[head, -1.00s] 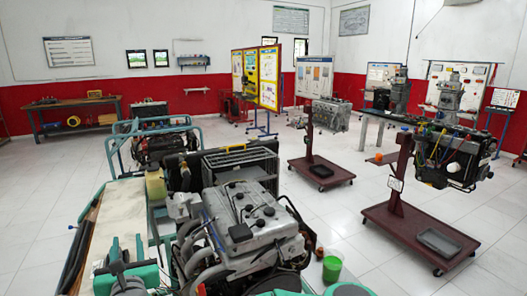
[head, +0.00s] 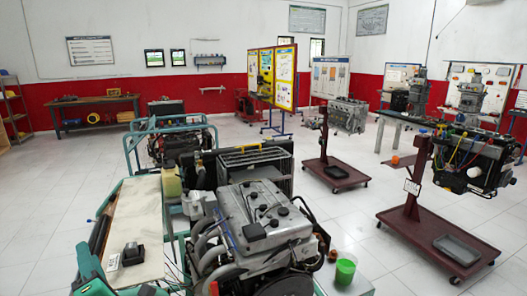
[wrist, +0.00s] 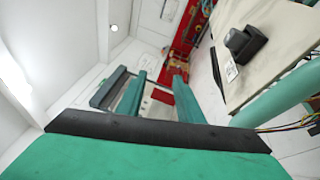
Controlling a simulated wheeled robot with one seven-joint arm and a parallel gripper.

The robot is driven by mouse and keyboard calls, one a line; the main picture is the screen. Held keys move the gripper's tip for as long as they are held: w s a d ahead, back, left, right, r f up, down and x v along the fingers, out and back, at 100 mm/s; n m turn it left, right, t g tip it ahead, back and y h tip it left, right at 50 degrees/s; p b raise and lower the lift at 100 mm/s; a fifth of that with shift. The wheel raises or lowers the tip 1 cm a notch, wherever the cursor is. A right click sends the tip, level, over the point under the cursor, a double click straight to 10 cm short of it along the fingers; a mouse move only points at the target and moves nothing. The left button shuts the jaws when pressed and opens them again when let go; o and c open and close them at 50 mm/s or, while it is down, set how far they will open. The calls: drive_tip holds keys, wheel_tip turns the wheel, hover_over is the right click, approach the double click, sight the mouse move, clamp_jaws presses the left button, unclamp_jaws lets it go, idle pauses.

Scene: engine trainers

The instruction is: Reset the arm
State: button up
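In the wrist view my gripper (wrist: 158,88) shows as two separate teal fingers beyond a wide teal and black body. There is a clear gap between them and nothing is held. A pale trainer top (wrist: 275,55) with a small black device (wrist: 246,42) lies to the right of the fingers, apart from them. In the head view teal parts that look like my arm show at the bottom left edge, beside the same trainer top (head: 135,215) and black device (head: 133,254). The fingertips cannot be made out there.
A large grey engine (head: 262,220) in a teal frame stands close in front. A green cup (head: 345,269) stands to its right. Red wheeled stands (head: 430,240) with engines are at the right. White floor is open at the left and middle.

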drive_tip(key=s+d+f+m+t+h, duration=0.3)
drive_tip(key=s+d+f+m+h, duration=0.15)
drive_tip(key=d+f+m, duration=0.65)
drive_tip(key=s+d+f+m+t+h, duration=0.2)
drive_tip(key=s+d+f+m+h, duration=0.25)
drive_tip(key=d+f+m, duration=0.65)
drive_tip(key=s+d+f+m+g+h, duration=0.1)
drive_tip(key=s+d+f+m+h, duration=0.1)
drive_tip(key=s+d, duration=0.8)
drive_tip(key=s+d+f+m+g+h, duration=0.2)
drive_tip(key=s+d+f+m, duration=0.3)
drive_tip(key=s+d, duration=0.5)
drive_tip(key=s+f+h, duration=0.1)
drive_tip(key=s+f, duration=0.1)
drive_tip(key=s, duration=0.2)
drive_tip(key=shift+s+d+m, duration=0.2)
drive_tip(key=shift+d+m, duration=0.1)
drive_tip(key=shift+d, duration=0.1)
drive_tip(key=shift+w, duration=0.1)
